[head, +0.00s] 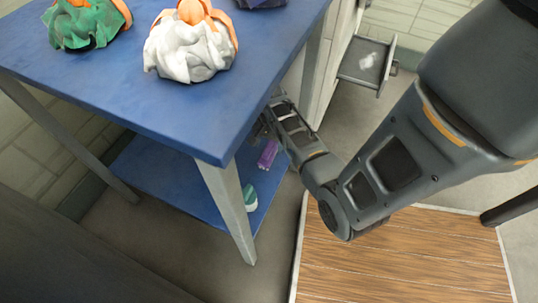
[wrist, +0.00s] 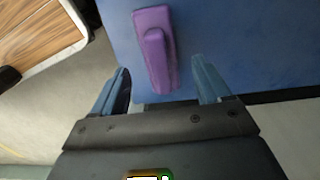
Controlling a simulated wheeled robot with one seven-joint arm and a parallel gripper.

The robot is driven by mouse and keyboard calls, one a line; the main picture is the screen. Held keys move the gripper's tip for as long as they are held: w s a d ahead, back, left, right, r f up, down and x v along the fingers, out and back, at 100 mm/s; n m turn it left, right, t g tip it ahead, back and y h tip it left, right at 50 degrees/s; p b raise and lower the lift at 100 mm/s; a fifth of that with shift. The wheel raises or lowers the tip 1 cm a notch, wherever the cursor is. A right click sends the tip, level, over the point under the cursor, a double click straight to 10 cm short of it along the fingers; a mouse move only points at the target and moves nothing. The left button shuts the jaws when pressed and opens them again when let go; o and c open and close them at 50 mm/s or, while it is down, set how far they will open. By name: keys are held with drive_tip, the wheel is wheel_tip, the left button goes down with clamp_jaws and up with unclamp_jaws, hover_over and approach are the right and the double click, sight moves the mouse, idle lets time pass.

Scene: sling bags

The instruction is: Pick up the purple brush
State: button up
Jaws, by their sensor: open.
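The purple brush (head: 268,153) lies on the lower blue shelf (head: 185,178) of the table in the head view. In the head view my arm reaches in under the tabletop from the right, and the gripper itself is mostly hidden behind the tabletop edge.
Sling bags, one white (head: 190,42) and one green (head: 86,22), sit on the blue tabletop (head: 150,100) above the shelf. A table leg (head: 228,205) stands in front of the shelf. A green and white item (head: 249,196) lies near the shelf's front. An open drawer (head: 366,62) is behind.

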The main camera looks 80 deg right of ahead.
sight(269, 147)
wheel_tip(269, 147, down, 3)
drive_tip(key=shift+f+b, duration=0.1)
drive_tip(key=shift+b, duration=0.45)
drive_tip(key=c, duration=1.2)
